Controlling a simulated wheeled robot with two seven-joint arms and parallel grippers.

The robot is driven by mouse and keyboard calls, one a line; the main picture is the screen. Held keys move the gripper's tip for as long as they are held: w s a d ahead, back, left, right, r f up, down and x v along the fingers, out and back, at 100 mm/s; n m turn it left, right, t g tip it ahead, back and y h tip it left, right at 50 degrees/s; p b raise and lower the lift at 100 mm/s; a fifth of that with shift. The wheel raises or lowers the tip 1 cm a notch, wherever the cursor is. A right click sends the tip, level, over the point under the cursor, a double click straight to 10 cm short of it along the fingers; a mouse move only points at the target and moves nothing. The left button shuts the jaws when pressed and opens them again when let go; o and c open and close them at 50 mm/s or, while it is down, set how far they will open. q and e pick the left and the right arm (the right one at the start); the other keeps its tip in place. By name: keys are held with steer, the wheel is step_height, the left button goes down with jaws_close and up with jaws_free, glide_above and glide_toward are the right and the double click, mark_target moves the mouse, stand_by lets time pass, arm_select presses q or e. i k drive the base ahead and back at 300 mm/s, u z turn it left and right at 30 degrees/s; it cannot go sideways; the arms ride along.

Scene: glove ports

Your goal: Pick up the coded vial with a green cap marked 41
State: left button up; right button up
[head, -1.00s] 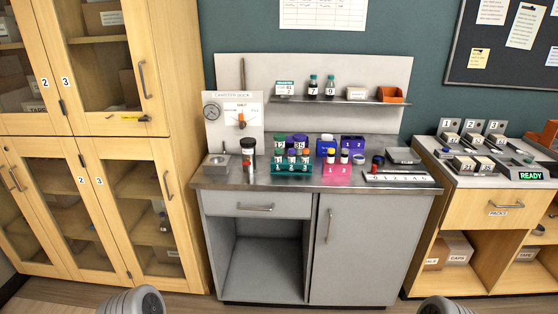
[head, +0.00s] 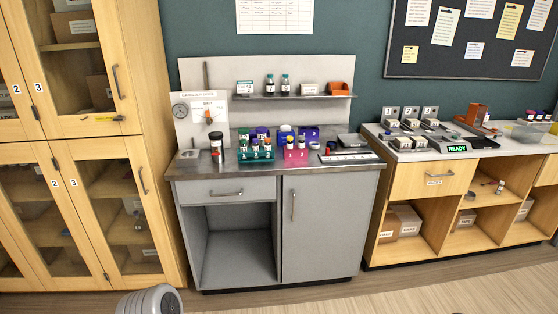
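No vial marked 41 can be read in the head view; most labels are too small. A green-capped vial (head: 243,132) stands toward the left of the group on the grey bench, its number unclear. A teal rack (head: 258,156) in front holds several small vials with coloured caps. Two bottles with dark green caps, a left one (head: 270,86) and a right one (head: 285,86), stand on the upper shelf. Neither gripper is in view. Only a grey rounded part of my own arm shows at the bottom edge.
A pink rack (head: 295,156) stands right of the teal one. A white numbered strip (head: 348,158) lies at the right.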

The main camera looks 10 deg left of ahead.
mark_target(243, 141)
steer(key=z, duration=0.3)
steer(key=k, duration=0.6)
steer(key=u, duration=0.95)
steer(key=i, duration=2.05)
steer(key=z, duration=1)
